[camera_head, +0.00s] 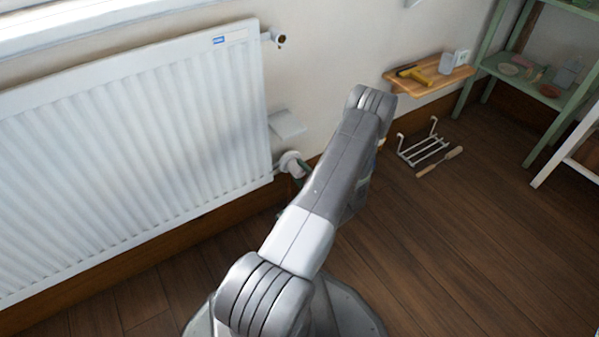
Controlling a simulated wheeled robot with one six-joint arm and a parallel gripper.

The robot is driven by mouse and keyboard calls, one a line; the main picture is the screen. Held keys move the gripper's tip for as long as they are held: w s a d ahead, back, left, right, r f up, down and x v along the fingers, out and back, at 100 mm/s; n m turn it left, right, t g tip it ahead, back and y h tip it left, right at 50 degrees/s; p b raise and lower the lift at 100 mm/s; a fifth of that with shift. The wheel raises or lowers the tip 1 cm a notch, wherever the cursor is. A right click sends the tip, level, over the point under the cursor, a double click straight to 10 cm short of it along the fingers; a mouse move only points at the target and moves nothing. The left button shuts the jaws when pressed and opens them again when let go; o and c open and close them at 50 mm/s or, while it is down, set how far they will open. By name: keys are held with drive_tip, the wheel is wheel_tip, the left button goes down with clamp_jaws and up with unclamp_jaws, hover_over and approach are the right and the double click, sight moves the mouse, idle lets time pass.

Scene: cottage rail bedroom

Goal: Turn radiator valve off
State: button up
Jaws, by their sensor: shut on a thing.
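The white radiator (130,150) hangs on the wall at the left. Its valve (291,163), with a pale round knob, sits at the radiator's lower right corner, close to the wall. My arm reaches out across the middle of the view and covers part of the area right of the valve. A small greenish-dark part of my gripper (301,170) shows at the valve, and it appears shut on the knob. The fingertips are mostly hidden behind my arm and the knob, so the exact contact is unclear.
A wooden wall shelf (430,84) holds a yellow-handled tool (415,75) and a white box. A white wire rack (421,149) and a wooden-handled brush (440,161) lie on the floor. A green shelf unit (483,66) stands at the right. Floor at lower right is clear.

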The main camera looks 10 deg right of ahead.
drive_tip(key=n, duration=0.3)
drive_tip(key=shift+n, duration=2.2)
drive_tip(key=o, duration=1)
drive_tip(key=shift+d+r, duration=0.1)
drive_tip(key=p+v, duration=0.3)
drive_tip(key=v, duration=1.1)
drive_tip(key=shift+p, duration=0.35)
drive_tip(key=shift+w, duration=0.1)
drive_tip(key=b+x, duration=0.3)
drive_tip(key=x, duration=1.1)
drive_tip(key=shift+b, duration=0.4)
